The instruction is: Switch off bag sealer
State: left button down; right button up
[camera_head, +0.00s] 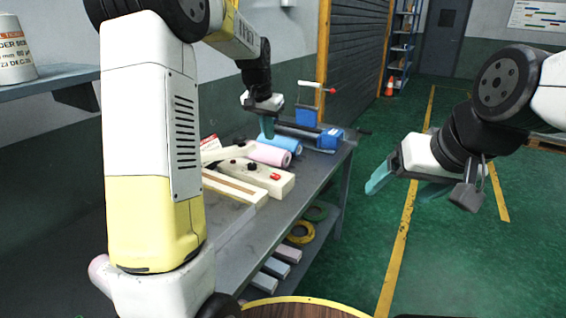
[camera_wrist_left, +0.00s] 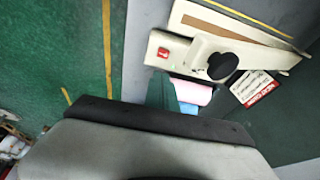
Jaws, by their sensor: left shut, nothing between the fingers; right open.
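The bag sealer (camera_head: 262,182) is a cream, long device on the grey workbench, with a red switch (camera_head: 275,177) near its front end and an arm with a dark knob on top. In the left wrist view the sealer (camera_wrist_left: 188,58) shows its red switch (camera_wrist_left: 163,53) and the round black knob (camera_wrist_left: 222,66). My left gripper (camera_head: 267,130) is shut and empty, pointing down above the bench beyond the sealer, near the film rolls. Its teal fingers (camera_wrist_left: 160,92) show apart from the switch. My right gripper (camera_head: 403,184) is open and empty over the green floor.
Pink and blue film rolls (camera_head: 282,144) lie behind the sealer. A blue clamp-like device (camera_head: 330,139) stands at the bench's far end. Tape rolls (camera_head: 300,232) and pale boxes lie on the bench's lower shelf.

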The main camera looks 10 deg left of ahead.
pick_arm(q)
jog(key=w+f, duration=0.3)
jog(key=shift+w, duration=0.1)
jog(key=shift+f, duration=0.1)
dwell(0.4)
send_near(274, 175)
jog(key=x, duration=0.5)
jog(key=shift+w+d+f, duration=0.15)
jog(key=shift+w, duration=0.2)
jog(key=shift+f, duration=0.6)
